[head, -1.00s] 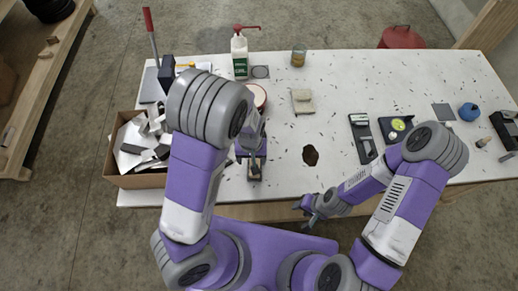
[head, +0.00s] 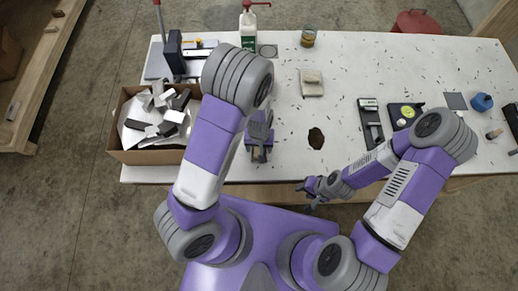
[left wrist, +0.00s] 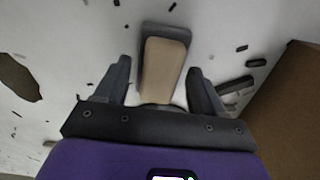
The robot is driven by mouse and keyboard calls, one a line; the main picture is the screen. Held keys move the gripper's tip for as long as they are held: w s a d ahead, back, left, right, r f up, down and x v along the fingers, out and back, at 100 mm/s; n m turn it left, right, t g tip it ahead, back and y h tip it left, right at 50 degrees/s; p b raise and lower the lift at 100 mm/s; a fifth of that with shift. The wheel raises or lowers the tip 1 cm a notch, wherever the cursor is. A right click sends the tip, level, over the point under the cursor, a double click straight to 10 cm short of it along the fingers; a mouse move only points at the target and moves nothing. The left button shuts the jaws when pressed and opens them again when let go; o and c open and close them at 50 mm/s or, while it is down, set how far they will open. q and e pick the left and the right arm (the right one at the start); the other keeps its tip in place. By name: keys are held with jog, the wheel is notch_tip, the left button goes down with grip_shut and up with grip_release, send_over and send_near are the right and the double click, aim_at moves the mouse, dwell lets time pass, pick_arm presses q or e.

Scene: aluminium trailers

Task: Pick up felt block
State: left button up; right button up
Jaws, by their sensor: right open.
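The felt block (left wrist: 164,68), tan on top with a dark grey edge, lies on the white table in the left wrist view. My left gripper (left wrist: 160,72) is open, with one finger on each side of the block's near part. My right gripper (head: 308,192) is open and empty at the table's front edge, away from the block.
A cardboard box (head: 150,156) of metal offcuts stands left of the left gripper. A folded beige cloth (head: 311,83), a green-labelled bottle (head: 248,28) and a jar (head: 308,37) stand farther back. Dark trays (head: 370,122) lie to the right. Small dark shavings litter the table.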

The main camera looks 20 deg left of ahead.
pick_arm(q)
jog(key=c, duration=1.1)
jog(key=shift+o, duration=0.2)
notch_tip(320, 180, up, 10)
jog(key=p, duration=0.2)
